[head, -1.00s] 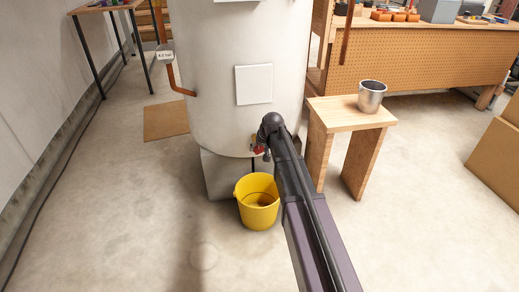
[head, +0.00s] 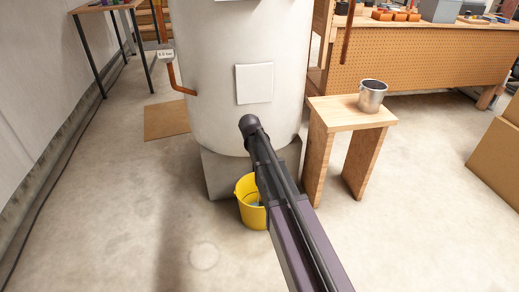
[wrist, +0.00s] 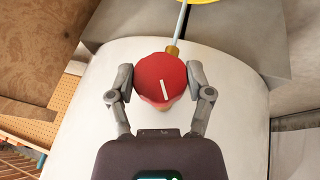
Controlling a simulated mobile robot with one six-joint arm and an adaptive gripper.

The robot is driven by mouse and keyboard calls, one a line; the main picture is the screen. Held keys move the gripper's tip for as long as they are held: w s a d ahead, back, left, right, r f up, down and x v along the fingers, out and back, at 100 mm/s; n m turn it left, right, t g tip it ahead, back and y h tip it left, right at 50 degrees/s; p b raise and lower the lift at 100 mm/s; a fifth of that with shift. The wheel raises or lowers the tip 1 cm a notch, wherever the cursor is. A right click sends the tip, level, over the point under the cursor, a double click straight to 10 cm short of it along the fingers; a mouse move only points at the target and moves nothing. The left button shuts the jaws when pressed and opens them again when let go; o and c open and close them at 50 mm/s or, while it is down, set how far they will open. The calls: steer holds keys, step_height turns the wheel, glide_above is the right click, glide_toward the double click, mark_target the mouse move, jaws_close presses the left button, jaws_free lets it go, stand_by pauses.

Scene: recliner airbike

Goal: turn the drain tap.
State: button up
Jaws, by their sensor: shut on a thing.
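The red round tap knob (wrist: 162,78) sits between the two fingers of my gripper (wrist: 161,84) in the wrist view. My gripper is shut on it. A white line on the knob's face is slightly tilted. A brass spout (wrist: 172,50) shows just beyond the knob, and a thin pale-blue stream (wrist: 182,22) runs from it toward the yellow bucket (wrist: 205,1). My arm hides the tap and gripper there.
The large white tank (head: 222,100) stands on a grey block (head: 216,176). A wooden stool (head: 340,114) to the right carries a metal cup (head: 372,96). A pegboard workbench (head: 430,70) is behind. Floor at the left and front is clear.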

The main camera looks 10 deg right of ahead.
steer(key=o, duration=1.1)
steer(key=shift+o, duration=0.2)
steer(key=s+r+g+y+p, duration=0.1)
steer(key=s+r+g+p, duration=0.15)
steer(key=s, duration=0.75)
steer(key=s+r+g+y+p, duration=0.1)
steer(key=s+r+p, duration=0.25)
steer(key=s, duration=0.65)
steer(key=s+r+g+y+p, duration=0.15)
steer(key=s+p, duration=0.25)
steer(key=s, duration=0.5)
step_height(320, 180, up, 38)
steer(key=p, duration=3.7)
steer(key=shift+d+f+m, duration=0.15)
steer(key=shift+f+m, duration=0.05)
steer(key=shift+m, duration=0.1)
